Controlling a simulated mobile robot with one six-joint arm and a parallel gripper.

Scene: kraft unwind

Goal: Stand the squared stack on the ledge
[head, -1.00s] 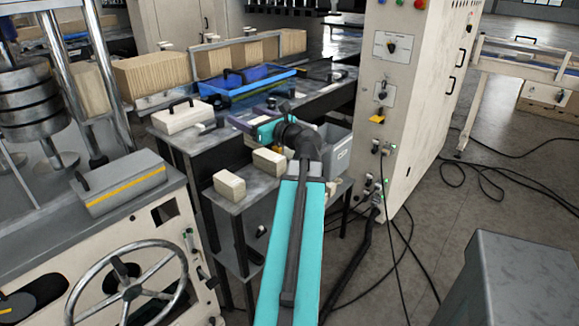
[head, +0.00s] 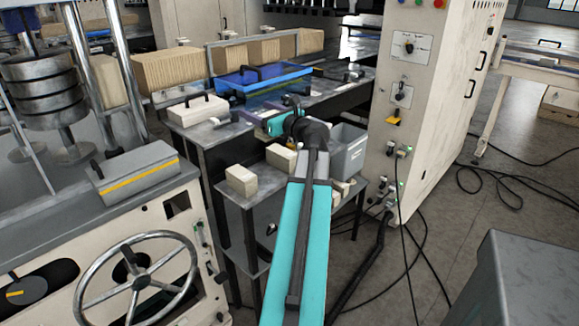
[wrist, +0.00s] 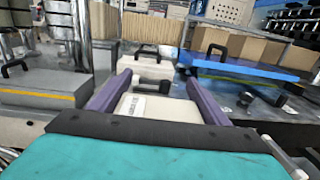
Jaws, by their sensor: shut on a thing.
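My gripper (wrist: 158,82) is shut on a cream block-like stack (wrist: 148,108) with a small white label; its purple fingers lie along both sides in the wrist view. In the head view my gripper (head: 262,118) is above the bench side, and my wrist hides most of what it holds. Two similar cream stacks, a near one (head: 241,181) and a far one (head: 281,157), stand apart on a lower grey shelf (head: 262,185). I cannot tell which surface is the ledge.
A white block with a black handle (head: 197,110) sits on the dark bench beyond my gripper. A blue tray (head: 265,78) lies behind it, with tan stacks at the back. A grey bin (head: 347,148) stands right of my wrist, near the tall cabinet (head: 410,110).

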